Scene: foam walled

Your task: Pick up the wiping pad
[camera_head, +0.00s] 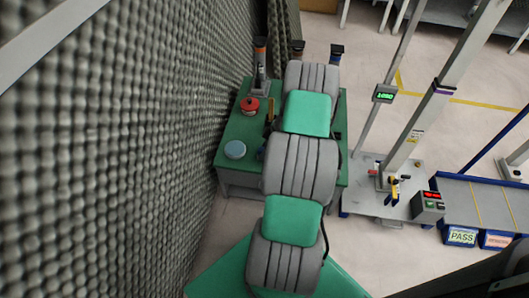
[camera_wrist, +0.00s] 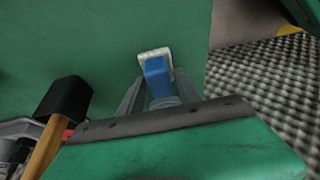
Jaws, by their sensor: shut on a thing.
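The wiping pad shows in the wrist view as a white pad (camera_wrist: 154,54) with a blue block-shaped grip (camera_wrist: 157,77). My gripper (camera_wrist: 158,84) is shut on it, with one grey finger on each side of the blue part. The green table surface lies behind the pad; I cannot tell whether the pad touches it. In the head view my own arm hides the gripper and the pad.
A green table (camera_head: 228,182) carries a red button (camera_head: 249,105) and a light-blue disc (camera_head: 235,149). A black-headed mallet (camera_wrist: 63,98) lies left in the wrist view. A foam wall (camera_head: 120,150) stands close on the left. A test stand (camera_head: 385,190) stands right.

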